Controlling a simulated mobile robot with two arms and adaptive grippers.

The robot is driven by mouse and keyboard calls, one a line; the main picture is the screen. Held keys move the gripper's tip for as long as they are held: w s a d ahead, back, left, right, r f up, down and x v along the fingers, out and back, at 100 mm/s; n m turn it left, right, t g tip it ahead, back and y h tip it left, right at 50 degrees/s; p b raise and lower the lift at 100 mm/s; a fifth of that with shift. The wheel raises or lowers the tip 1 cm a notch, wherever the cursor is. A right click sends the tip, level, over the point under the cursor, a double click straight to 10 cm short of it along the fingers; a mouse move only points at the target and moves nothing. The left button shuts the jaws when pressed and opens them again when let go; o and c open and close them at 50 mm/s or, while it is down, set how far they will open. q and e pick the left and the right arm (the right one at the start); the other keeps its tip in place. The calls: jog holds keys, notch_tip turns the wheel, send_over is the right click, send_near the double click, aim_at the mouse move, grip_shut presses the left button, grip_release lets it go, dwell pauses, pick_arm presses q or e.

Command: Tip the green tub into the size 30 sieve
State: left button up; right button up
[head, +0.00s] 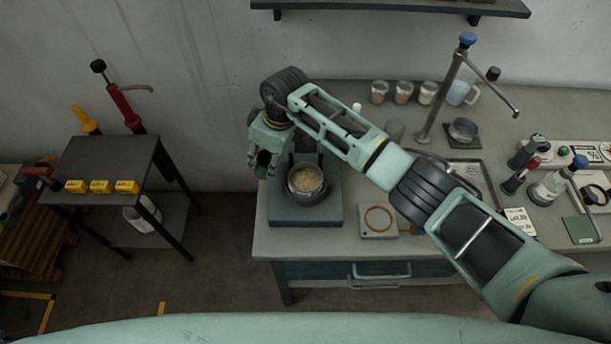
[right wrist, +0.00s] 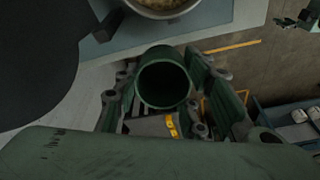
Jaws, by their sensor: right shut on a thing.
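My right gripper (head: 264,152) is shut on the green tub (head: 264,164), just left of the sieve at the bench's left edge. In the right wrist view the tub (right wrist: 163,84) sits between the fingers with its round mouth toward the camera. Its inside looks dark green, with no contents visible. A round metal sieve (head: 322,189) holding pale beige grains (head: 306,180) stands on the dark teal base. Its rim (right wrist: 150,14) shows at the top of the wrist view, apart from the tub. I cannot read a size on it. My left gripper is not in view.
The teal base (head: 300,215) fills the bench's left end. A pale plate with a yellow ring (head: 378,218) lies to its right. Cups (head: 404,92), a tap (head: 440,95) and bottles (head: 549,186) stand farther right. A dark side table (head: 105,160) stands left, across a floor gap.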

jog(key=shift+w+a+f+h+b, duration=0.1)
jog(key=shift+a+f+h+b, duration=0.05)
jog(key=shift+a+h+b, duration=0.2)
jog(key=b, duration=0.1)
jog(key=a+h+b, duration=0.1)
jog(key=b, duration=0.1)
jog(key=shift+w+a+f+g, duration=0.1)
jog(key=shift+w+f+g, duration=0.1)
jog(key=shift+f+g, duration=0.1)
jog(key=shift+a+h+b, duration=0.25)
jog(key=shift+h+b, duration=0.2)
jog(key=shift+b, duration=0.4)
jog(key=shift+r, duration=0.15)
